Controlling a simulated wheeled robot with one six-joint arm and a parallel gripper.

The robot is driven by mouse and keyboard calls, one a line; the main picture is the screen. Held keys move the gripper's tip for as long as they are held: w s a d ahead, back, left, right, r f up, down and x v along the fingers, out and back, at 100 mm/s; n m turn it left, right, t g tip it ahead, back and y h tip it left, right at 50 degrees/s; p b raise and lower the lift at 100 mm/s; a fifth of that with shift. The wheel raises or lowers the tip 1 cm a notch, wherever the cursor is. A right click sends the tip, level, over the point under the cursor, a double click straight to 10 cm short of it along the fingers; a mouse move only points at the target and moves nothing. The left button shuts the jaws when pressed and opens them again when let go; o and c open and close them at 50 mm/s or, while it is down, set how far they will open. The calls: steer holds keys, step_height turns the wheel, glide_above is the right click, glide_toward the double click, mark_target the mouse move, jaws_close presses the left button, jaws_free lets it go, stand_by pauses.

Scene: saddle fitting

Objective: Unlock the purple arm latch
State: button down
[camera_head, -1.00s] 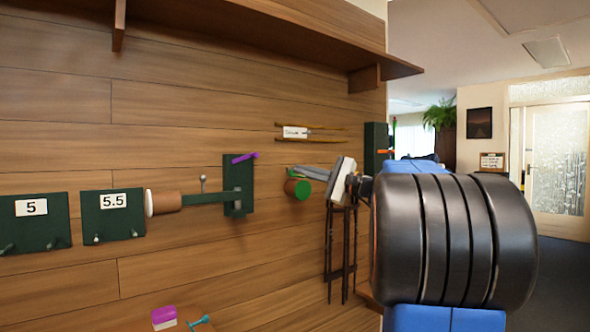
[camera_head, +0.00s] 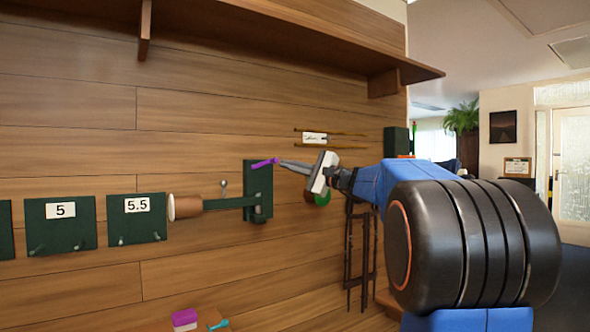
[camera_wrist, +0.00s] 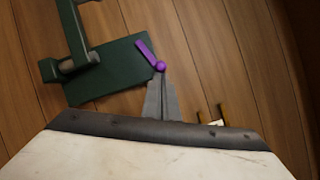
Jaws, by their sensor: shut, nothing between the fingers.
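The purple arm latch (camera_head: 264,163) sits at the top of a dark green wall plate (camera_head: 258,180). In the wrist view the purple latch (camera_wrist: 148,54) is a short bar with a round knob at one end, at the edge of the green plate (camera_wrist: 110,70). My gripper (camera_head: 284,163) is shut and empty, with its tips at the latch's right end. In the wrist view my gripper's tips (camera_wrist: 161,76) lie right at the knob; I cannot tell whether they touch it. A green arm (camera_head: 228,203) with a brown cylinder (camera_head: 186,206) reaches left from the plate.
Green plates labelled 5 (camera_head: 60,224) and 5.5 (camera_head: 138,217) hang on the wooden wall to the left. A wooden shelf (camera_head: 300,45) runs above. A green-ended cylinder (camera_head: 322,197) is behind my gripper. A purple block (camera_head: 184,318) is low at the front.

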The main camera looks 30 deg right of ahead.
stand_by(0.4)
steer(key=shift+r+n+g, duration=0.25)
steer(key=shift+n+g, duration=0.05)
steer(key=shift+n, duration=0.1)
steer(key=shift+r, duration=0.2)
steer(key=a+r+n+g, duration=0.1)
steer(key=n, duration=0.1)
steer(key=r+n+g, duration=0.1)
steer(key=r+n, duration=0.1)
steer(key=a+r+n+g+h, duration=0.1)
steer(key=r+n, duration=0.1)
steer(key=n, duration=0.1)
steer(key=shift+a, duration=0.35)
steer(key=shift+d, duration=0.1)
